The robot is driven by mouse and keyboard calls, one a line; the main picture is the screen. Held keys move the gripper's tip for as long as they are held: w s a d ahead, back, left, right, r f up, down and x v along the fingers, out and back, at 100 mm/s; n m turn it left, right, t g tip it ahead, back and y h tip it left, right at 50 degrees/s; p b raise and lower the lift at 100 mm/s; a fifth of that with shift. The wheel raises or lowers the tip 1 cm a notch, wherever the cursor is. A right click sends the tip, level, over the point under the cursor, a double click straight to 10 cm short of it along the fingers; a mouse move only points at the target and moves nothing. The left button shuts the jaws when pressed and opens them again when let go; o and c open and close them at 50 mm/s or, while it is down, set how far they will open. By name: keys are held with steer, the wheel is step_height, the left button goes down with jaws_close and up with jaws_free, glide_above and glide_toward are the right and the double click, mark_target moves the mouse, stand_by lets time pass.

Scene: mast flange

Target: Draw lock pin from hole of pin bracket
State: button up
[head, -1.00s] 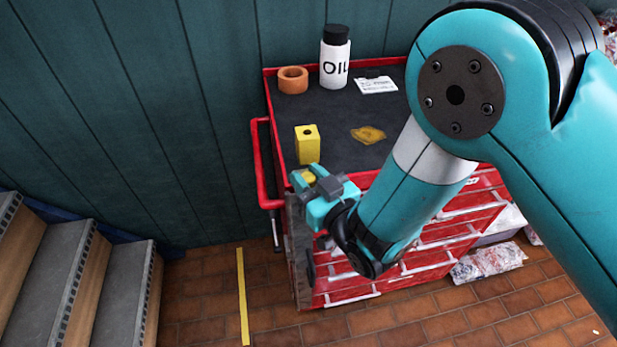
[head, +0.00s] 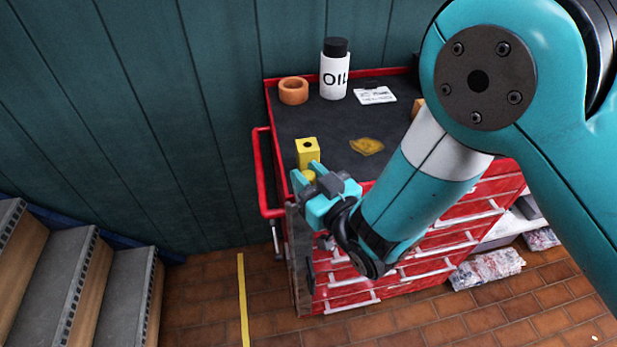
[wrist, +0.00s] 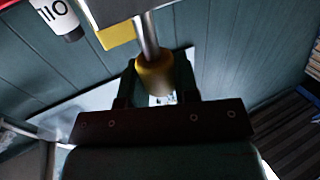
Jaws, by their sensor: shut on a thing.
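The pin bracket (head: 308,149) is a yellow upright block with a dark round hole in its top, at the front left corner of the cart top. The lock pin has a yellow knob (head: 309,176) and a bare metal shaft (wrist: 148,38). My gripper (head: 308,174) is shut on the knob, just in front of the bracket. The wrist view shows the knob (wrist: 155,75) between the fingers, with a length of shaft running from it towards the bracket (wrist: 117,35). The shaft's far end is hidden, so I cannot tell how deep it sits.
The red tool cart (head: 262,165) has a side handle. Steps (head: 75,270) stand at left; bare floor lies between.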

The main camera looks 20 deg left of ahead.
steer(key=shift+r+p, duration=1.45)
steer(key=shift+r, duration=1.4)
steer(key=shift+w, duration=0.1)
